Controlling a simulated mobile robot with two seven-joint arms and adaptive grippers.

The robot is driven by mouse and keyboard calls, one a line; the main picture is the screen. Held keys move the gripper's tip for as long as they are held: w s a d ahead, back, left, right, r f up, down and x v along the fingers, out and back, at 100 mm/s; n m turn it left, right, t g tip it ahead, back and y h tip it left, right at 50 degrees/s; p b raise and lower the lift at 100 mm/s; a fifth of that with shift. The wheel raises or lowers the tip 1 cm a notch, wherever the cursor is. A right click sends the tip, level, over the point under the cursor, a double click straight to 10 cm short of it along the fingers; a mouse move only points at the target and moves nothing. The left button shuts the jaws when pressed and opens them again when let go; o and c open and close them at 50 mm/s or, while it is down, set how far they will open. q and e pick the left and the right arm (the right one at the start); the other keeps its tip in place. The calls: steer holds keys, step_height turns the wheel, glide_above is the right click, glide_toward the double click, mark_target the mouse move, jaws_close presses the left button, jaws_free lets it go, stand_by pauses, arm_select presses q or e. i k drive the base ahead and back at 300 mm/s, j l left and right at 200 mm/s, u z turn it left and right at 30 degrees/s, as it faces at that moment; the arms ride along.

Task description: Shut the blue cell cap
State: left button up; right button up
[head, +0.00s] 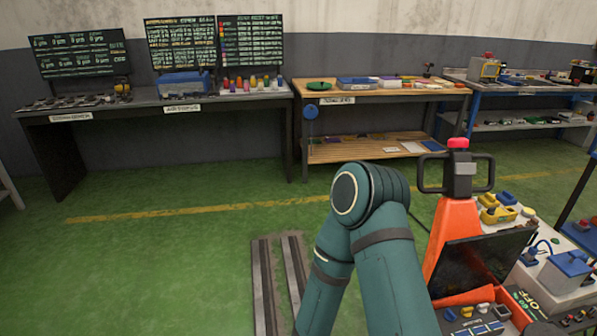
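A pale grey box with a blue top (570,262) stands on the crowded bench at the right. It may be the cell with the blue cap; I cannot be sure, and it is too small to tell whether the top is open or shut. One of my teal arms rises from the bottom centre and bends at its elbow. Neither of my grippers is in view.
An orange cart (448,215) with a black handle and red knob stands right of my arm. Rails (266,285) lie on the green floor. A wooden bench (440,88) and a dark bench (60,113) line the wall. The floor at left is clear.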

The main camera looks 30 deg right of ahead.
mark_target(449, 316)
steer(key=i+z, duration=0.75)
steer(key=i+j+z, duration=0.15)
steer(key=z, duration=0.25)
steer(key=i+z, duration=0.2)
steer(key=z, duration=0.3)
steer(key=i+z, duration=0.2)
steer(key=z, duration=0.3)
steer(key=i+z, duration=0.15)
steer(key=z, duration=0.35)
steer(key=i+j+z, duration=0.1)
steer(key=z, duration=0.15)
steer(key=i+j+z, duration=0.1)
steer(key=z, duration=0.15)
steer(key=i+j+z, duration=0.1)
steer(key=z, duration=0.35)
steer(key=i+j+z, duration=0.1)
steer(key=z, duration=0.35)
